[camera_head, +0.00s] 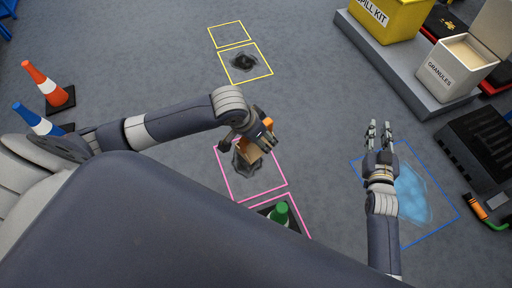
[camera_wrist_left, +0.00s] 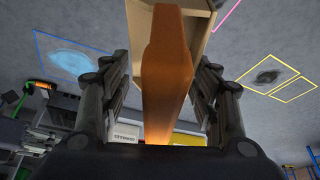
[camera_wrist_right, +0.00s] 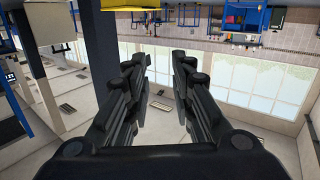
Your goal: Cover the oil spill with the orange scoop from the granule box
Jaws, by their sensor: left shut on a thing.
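My left gripper (camera_head: 262,136) is shut on the orange handle of the scoop (camera_wrist_left: 168,75); its beige pan (camera_wrist_left: 205,28) shows beyond the handle. In the head view the scoop (camera_head: 252,152) is over a dark spill (camera_head: 243,167) in a pink-outlined square and partly hides it. I cannot tell the height or what the pan holds. Another dark spill (camera_head: 244,62) lies in a yellow-outlined square farther back. The granule box (camera_head: 457,66), white and labelled GRANULES, stands open at the right with pale contents. My right gripper (camera_head: 379,127) is open and empty.
A blue puddle (camera_head: 414,195) lies in a blue-outlined square by my right arm. A green bottle (camera_head: 280,212) stands in a dark tray near my body. A yellow spill kit box (camera_head: 388,18) is on a grey platform (camera_head: 400,66). Cones (camera_head: 48,84) stand left. The middle floor is clear.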

